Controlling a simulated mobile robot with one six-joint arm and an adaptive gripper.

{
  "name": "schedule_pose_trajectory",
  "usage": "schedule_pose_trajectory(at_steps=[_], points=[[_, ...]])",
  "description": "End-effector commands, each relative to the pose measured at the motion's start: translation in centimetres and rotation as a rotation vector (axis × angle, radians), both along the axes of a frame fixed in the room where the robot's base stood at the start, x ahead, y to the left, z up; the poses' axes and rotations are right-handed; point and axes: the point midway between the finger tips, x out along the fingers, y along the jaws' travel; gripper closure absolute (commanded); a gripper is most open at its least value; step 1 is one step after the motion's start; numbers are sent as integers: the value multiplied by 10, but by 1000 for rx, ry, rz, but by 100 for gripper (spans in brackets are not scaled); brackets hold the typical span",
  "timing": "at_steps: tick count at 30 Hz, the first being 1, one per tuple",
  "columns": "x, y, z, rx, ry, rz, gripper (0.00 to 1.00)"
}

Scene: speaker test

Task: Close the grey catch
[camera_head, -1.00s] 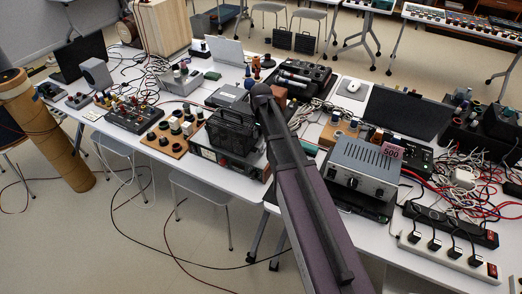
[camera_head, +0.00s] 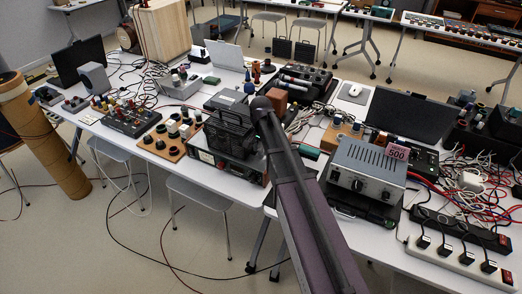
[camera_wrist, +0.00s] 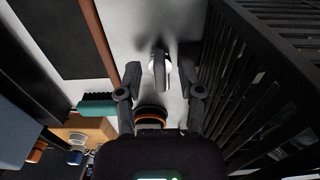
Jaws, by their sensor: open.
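In the wrist view, my gripper (camera_wrist: 160,92) is open, with one dark finger on each side of a small upright dark grey piece (camera_wrist: 158,68) with a white round part behind it. This piece may be the grey catch; I cannot be sure, nor tell its position. It stands on a pale surface just beyond the fingertips, and nothing shows between the pads in contact. In the head view, my arm crosses the middle and my gripper is hidden. The catch cannot be made out there.
A black slatted case (camera_wrist: 265,80) is close on the right of my gripper; it stands on the table in the head view (camera_head: 230,134). An orange-ringed black part (camera_wrist: 151,117) and a teal-ended piece (camera_wrist: 97,110) are near my fingers. A grey metal box (camera_head: 365,170) stands right of my arm.

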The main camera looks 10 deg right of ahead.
Motion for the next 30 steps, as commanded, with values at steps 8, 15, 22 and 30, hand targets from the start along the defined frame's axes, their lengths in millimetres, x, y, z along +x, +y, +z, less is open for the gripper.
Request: schedule_pose_trajectory(at_steps=[8, 15, 22, 30], points=[[0, 0, 0, 0, 0, 0, 63], [0, 0, 0, 0, 0, 0, 100], [0, 0, 0, 0, 0, 7, 100], [0, 0, 0, -1, 0, 86, 100]])
